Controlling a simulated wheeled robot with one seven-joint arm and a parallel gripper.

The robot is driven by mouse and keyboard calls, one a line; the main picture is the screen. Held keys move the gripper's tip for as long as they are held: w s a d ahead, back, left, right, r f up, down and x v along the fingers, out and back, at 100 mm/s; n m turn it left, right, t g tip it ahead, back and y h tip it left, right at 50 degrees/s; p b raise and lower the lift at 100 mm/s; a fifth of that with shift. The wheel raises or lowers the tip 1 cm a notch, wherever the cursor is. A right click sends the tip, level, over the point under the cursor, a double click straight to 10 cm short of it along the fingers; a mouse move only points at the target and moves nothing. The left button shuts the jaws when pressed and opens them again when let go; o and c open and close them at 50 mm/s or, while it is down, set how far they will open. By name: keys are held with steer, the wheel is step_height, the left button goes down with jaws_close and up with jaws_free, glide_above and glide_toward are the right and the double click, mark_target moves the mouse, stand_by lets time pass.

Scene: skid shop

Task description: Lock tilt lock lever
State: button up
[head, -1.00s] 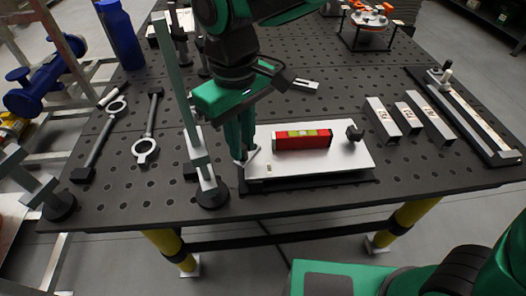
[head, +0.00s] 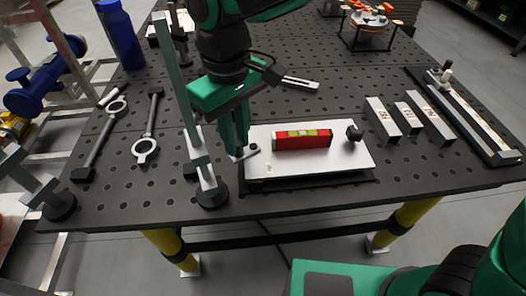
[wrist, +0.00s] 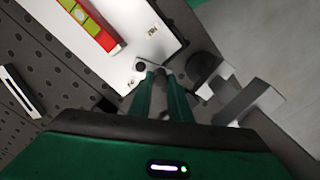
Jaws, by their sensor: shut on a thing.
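The tilt lock lever (head: 245,153) is a short light-grey bar with a dark pivot knob, at the left end of a white tilt plate (head: 345,165). My gripper (head: 236,155) reaches down at the plate's left edge, with its green fingers shut on the lever's outer end. In the wrist view, my fingertips (wrist: 156,73) meet at the lever beside the dark pivot knob (wrist: 141,67). The fingers hide part of the lever. A red spirit level (head: 303,139) with a yellow-green window lies on the plate; it also shows in the wrist view (wrist: 92,22).
A grey upright post (head: 185,105) on a round black foot stands just left of my gripper. A black knob (head: 354,133) sits at the plate's right end. Ring-ended tools (head: 147,130) lie at left, and metal bars (head: 410,117) at right. The perforated table's front edge is close.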

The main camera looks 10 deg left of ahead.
steer(key=shift+w, duration=0.15)
steer(key=shift+w+a, duration=0.15)
steer(key=shift+w, duration=0.2)
steer(key=shift+o, duration=0.2)
steer(key=shift+w, duration=0.1)
steer(key=shift+o, duration=0.3)
steer(key=shift+w, duration=0.15)
steer(key=o, duration=1)
steer(key=shift+a, duration=0.1)
step_height(320, 180, up, 7)
stand_by(0.5)
